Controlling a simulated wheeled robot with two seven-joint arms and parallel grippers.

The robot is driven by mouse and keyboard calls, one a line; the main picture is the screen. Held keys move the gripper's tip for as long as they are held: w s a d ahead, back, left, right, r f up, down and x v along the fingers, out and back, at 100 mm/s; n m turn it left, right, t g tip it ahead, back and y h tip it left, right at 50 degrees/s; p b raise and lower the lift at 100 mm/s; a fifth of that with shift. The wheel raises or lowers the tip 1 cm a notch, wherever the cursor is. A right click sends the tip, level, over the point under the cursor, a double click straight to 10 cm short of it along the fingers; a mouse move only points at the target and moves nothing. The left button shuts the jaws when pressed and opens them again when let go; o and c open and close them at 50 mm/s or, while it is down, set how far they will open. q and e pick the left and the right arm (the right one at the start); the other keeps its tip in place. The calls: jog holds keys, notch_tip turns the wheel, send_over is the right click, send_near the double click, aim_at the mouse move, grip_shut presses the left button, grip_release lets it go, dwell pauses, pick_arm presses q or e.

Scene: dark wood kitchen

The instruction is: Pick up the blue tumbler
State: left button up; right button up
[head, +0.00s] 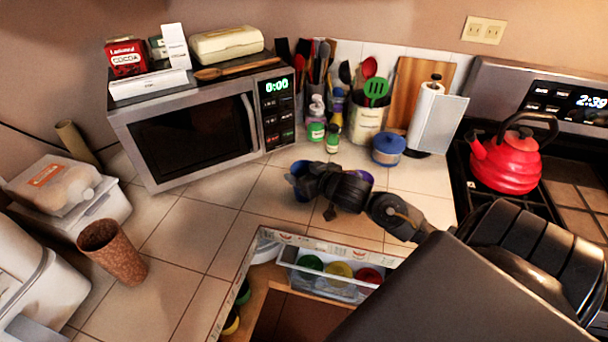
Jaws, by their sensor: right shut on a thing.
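The blue tumbler (301,195) is on the tiled counter in front of the utensil holders, mostly hidden behind my right gripper. Only bits of its dark blue side show. My right gripper (304,177) reaches in from the right over the counter and is shut on the tumbler. I cannot tell whether the tumbler still touches the counter. My left gripper is not in view.
A blue-purple thing (358,176) shows behind my right wrist. A microwave (190,140) stands to the left and a lidded blue pot (387,149) to the right. A brown cup (113,252) stands at left. An open drawer (330,270) lies below my arm.

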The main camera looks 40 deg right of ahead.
jog(key=shift+r, duration=0.45)
notch_tip(320, 180, up, 2)
jog(key=shift+r+p, duration=0.25)
jog(key=shift+p, duration=0.3)
jog(key=s+a+r+p, duration=0.2)
jog(key=s+r+p, duration=0.2)
jog(key=s+p, duration=0.2)
jog(key=s+a+r+p, duration=0.2)
jog(key=s+r+p, duration=0.3)
jog(key=s+p, duration=0.2)
jog(key=shift+a+r, duration=0.25)
jog(key=shift+r, duration=0.05)
jog(key=shift+s, duration=0.1)
